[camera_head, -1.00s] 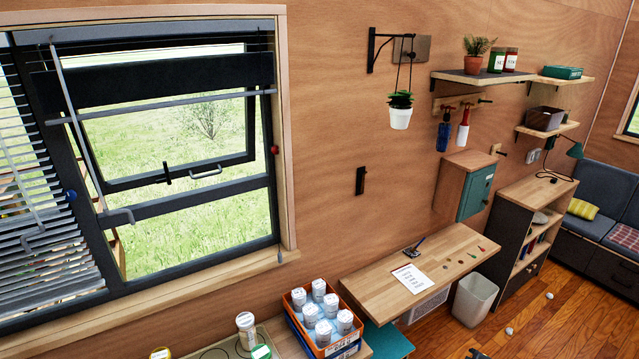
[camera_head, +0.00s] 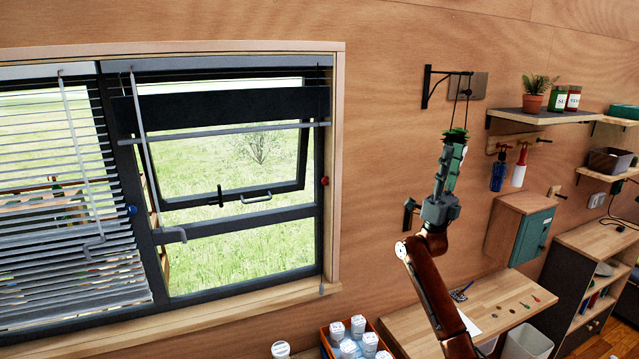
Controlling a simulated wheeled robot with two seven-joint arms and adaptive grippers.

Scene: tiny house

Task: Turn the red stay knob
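The red stay knob (camera_head: 324,181) is a small round knob on the right side of the dark window frame. The top-hung window sash (camera_head: 225,150) beside it is tilted open, with a pale handle (camera_head: 256,198) on its lower rail. My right gripper (camera_head: 455,142) points up in front of the wall, well to the right of the knob and apart from it. It hides most of the hanging white plant pot. Its fingers look close together, but I cannot tell whether they are open or shut. My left gripper is not in view.
A blue knob (camera_head: 132,211) sits on the window's left post. Blinds (camera_head: 60,220) hang at the left. Below are an orange crate (camera_head: 327,343) of white-lidded jars and a wooden desk (camera_head: 405,325). A shelf (camera_head: 525,116) and green-doored cabinet (camera_head: 535,236) are at the right. Wall between window and gripper is clear.

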